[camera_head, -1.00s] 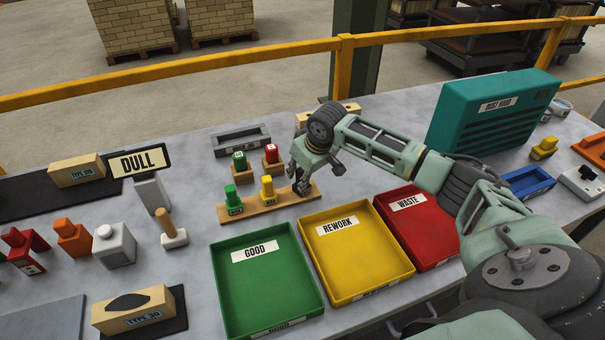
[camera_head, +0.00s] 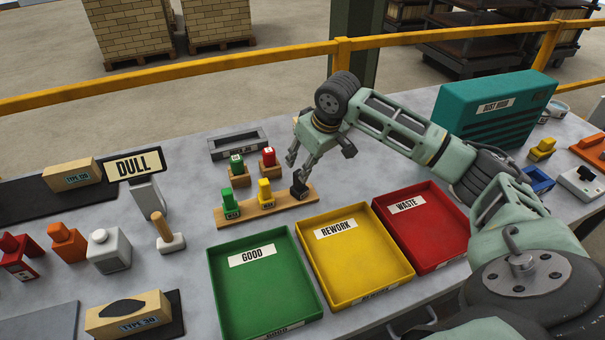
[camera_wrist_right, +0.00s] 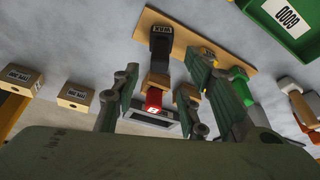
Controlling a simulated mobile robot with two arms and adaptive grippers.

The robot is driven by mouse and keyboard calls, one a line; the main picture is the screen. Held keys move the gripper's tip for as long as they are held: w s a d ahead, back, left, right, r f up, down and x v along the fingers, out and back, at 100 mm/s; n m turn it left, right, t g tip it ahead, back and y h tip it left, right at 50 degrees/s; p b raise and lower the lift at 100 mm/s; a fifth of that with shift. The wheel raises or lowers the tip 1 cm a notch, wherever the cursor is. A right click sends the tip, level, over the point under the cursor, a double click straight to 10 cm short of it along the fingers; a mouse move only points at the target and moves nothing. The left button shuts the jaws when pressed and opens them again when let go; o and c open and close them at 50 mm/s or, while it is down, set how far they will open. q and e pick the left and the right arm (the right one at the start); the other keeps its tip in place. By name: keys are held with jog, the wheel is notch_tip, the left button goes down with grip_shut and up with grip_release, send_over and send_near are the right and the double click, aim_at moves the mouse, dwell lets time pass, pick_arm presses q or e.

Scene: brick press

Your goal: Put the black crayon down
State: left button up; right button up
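The black crayon (camera_head: 299,189) stands upright in the right end of a wooden rack (camera_head: 262,212). It also shows in the right wrist view (camera_wrist_right: 161,44), seated on the rack. My right gripper (camera_head: 306,166) is just above the black crayon, with its fingers apart and nothing between them. In the right wrist view the open fingers (camera_wrist_right: 165,75) reach toward the rack from either side. A green crayon (camera_head: 229,200) and a yellow crayon (camera_head: 265,191) stand in the same rack. My left gripper is not in view.
Behind the rack, a green-topped piece (camera_head: 237,163) and a red-topped piece (camera_head: 268,157) stand on small blocks near a grey tray (camera_head: 238,143). Green (camera_head: 308,258), yellow (camera_head: 387,286) and red (camera_head: 463,229) trays lie in front. A teal box (camera_head: 497,104) stands at the right.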

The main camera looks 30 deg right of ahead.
jog(key=v, duration=0.3)
jog(key=shift+s+r, duration=0.1)
jog(key=shift+r, duration=0.25)
